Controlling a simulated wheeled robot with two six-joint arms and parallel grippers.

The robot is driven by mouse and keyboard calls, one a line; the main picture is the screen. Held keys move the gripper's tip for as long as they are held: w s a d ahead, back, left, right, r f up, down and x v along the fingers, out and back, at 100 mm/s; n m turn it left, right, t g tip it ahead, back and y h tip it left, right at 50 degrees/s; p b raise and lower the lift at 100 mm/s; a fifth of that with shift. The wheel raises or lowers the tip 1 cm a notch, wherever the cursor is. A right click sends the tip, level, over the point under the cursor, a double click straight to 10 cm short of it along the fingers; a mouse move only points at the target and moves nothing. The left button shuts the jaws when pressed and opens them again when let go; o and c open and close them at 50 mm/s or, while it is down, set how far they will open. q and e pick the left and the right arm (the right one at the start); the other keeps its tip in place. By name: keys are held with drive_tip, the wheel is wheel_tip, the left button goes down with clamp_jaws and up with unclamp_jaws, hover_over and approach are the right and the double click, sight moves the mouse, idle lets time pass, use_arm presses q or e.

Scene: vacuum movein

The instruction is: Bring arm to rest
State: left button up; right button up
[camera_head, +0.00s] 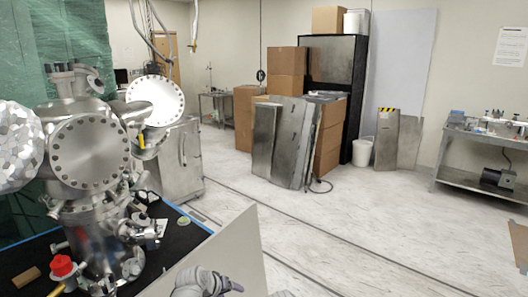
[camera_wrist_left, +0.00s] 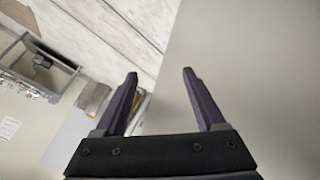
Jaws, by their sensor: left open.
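My left gripper (camera_wrist_left: 160,75) shows in the left wrist view with its two dark fingers apart and nothing between them. A plain beige surface fills the right of that view behind the fingers; I cannot tell how far it is from them. In the head view a grey arm part of mine (camera_head: 200,283) shows at the bottom edge, in front of a pale upright panel (camera_head: 222,250). My right gripper is in neither view.
A metal vacuum chamber (camera_head: 90,152) stands on a black-topped table (camera_head: 165,262) at the left, with a small wooden block (camera_head: 26,277) near its base. Cardboard boxes (camera_head: 328,148) and metal panels (camera_head: 283,140) stand farther back. The floor (camera_head: 340,225) in the middle is clear.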

use_arm(q)
drive_tip(key=s+a+f+m+g+y, duration=0.1)
drive_tip(key=s+a+f+g+y, duration=0.15)
drive_tip(key=s, duration=0.45)
drive_tip(key=s+a+f+m+g+y, duration=0.1)
drive_tip(key=s+a+f+g, duration=0.2)
drive_tip(key=s, duration=0.4)
drive_tip(key=s+d+r+m+g+y+p, duration=0.1)
drive_tip(key=s+d+r+m+p, duration=0.3)
drive_tip(key=d+r+p, duration=0.3)
drive_tip(key=s+d+r, duration=0.1)
drive_tip(key=d, duration=0.2)
drive_tip(key=shift+s, duration=0.15)
